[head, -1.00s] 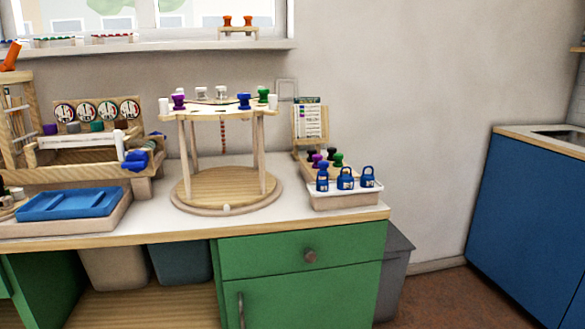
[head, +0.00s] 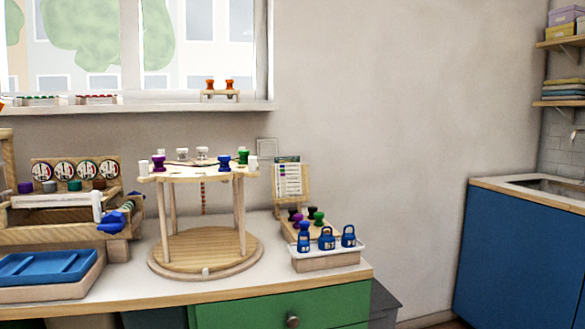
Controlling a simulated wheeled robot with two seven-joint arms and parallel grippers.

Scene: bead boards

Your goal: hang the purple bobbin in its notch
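A round wooden braiding stand (head: 205,262) stands on the table, with a small round top on tall legs. A purple bobbin (head: 158,163) sits at the left front edge of its top. Blue, green and white bobbins sit around the same edge, the blue bobbin (head: 224,163) at the right front. A second purple bobbin (head: 298,221) stands in a wooden rack with black and green ones, right of the stand. I cannot tell whether either purple bobbin sits in a notch.
A white-rimmed tray (head: 328,263) with several blue weights stands at the table's right front. A blue tray (head: 45,268) and a wooden rack with round dials (head: 75,172) are at the left. A card stand (head: 288,183) stands behind. Bare table lies before the braiding stand.

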